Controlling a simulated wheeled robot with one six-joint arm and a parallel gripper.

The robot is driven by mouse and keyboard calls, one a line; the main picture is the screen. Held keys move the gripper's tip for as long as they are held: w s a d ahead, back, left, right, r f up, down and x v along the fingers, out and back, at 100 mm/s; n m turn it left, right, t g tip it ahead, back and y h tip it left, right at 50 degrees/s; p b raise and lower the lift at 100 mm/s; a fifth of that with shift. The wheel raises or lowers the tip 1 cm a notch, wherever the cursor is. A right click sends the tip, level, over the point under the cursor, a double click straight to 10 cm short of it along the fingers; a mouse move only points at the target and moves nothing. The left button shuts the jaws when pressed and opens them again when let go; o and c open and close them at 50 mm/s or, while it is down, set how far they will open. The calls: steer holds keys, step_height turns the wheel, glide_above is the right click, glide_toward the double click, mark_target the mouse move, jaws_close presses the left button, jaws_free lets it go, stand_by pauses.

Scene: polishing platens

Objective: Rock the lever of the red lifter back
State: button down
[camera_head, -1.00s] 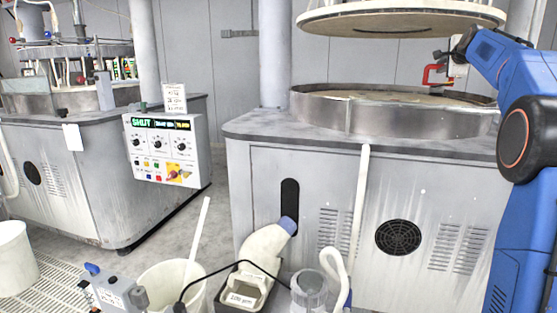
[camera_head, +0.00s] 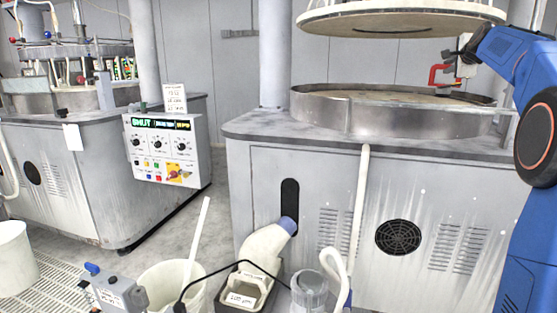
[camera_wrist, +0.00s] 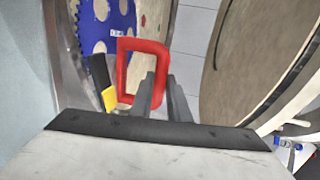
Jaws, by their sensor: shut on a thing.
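The red lifter (camera_head: 433,75) shows as a small red bracket above the right side of the round steel-walled platen. In the wrist view it is a red frame (camera_wrist: 123,70). My gripper (camera_wrist: 152,88) is shut on it, its grey fingers at the frame's right side. In the head view my gripper (camera_head: 456,62) is at the bracket's right and partly hidden by my wrist. A black and yellow piece (camera_wrist: 103,82) sits just left of the red frame; I cannot tell whether it is the lever.
A blue toothed disc with holes (camera_wrist: 97,25) lies left of the frame in the wrist view. The raised upper plate (camera_head: 400,18) hangs over the platen rim (camera_head: 330,112). Buckets, a jug and hoses stand on the floor in front. A second machine with a control panel (camera_head: 160,148) stands left.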

steer(key=s, duration=1.4)
steer(key=shift+s+d, duration=0.25)
steer(key=shift+s, duration=0.05)
stand_by(1.9)
steer(key=shift+r, duration=0.1)
stand_by(0.3)
